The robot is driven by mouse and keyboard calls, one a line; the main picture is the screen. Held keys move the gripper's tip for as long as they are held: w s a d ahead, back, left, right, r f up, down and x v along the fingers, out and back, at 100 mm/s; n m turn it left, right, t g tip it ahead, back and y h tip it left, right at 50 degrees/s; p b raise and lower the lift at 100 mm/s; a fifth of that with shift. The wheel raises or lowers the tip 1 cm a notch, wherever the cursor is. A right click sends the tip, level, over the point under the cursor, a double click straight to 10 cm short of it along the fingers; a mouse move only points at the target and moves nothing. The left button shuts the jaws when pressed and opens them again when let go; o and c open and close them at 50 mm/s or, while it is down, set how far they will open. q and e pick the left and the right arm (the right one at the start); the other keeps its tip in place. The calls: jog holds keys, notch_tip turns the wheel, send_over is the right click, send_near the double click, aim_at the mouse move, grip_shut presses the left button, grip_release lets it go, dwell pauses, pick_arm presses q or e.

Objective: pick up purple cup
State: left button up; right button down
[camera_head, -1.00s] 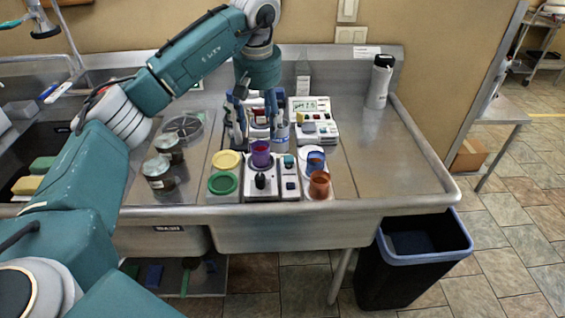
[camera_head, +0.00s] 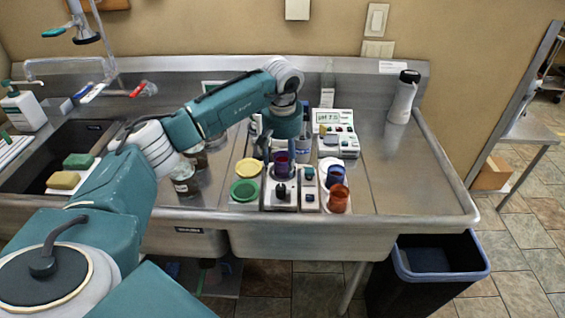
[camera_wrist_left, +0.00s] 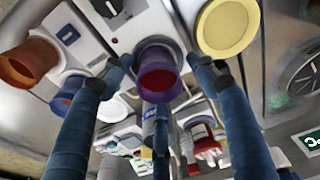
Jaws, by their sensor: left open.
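The purple cup (camera_head: 282,169) stands on a white stirrer-like device (camera_head: 281,198) near the sink counter's front. Its dark red inside shows in the left wrist view (camera_wrist_left: 159,82). My left gripper (camera_head: 281,158) reaches down from above at the cup. In the left wrist view, its blue fingers (camera_wrist_left: 163,70) are open, with tips on either side of the cup. A small gap shows on each side, so it does not hold the cup. Contact at the far side cannot be told. My right gripper is not in view.
A blue cup (camera_head: 336,174) and an orange cup (camera_head: 339,200) stand close on the right. A yellow lid (camera_head: 249,167) and a green lid (camera_head: 244,190) lie on the left. A pH meter (camera_head: 338,140) stands behind.

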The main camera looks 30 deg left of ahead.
pick_arm(q)
jog(key=shift+f, duration=0.2)
jog(key=c, duration=1.3)
jog(key=shift+r, duration=0.15)
jog(key=shift+c, duration=0.2)
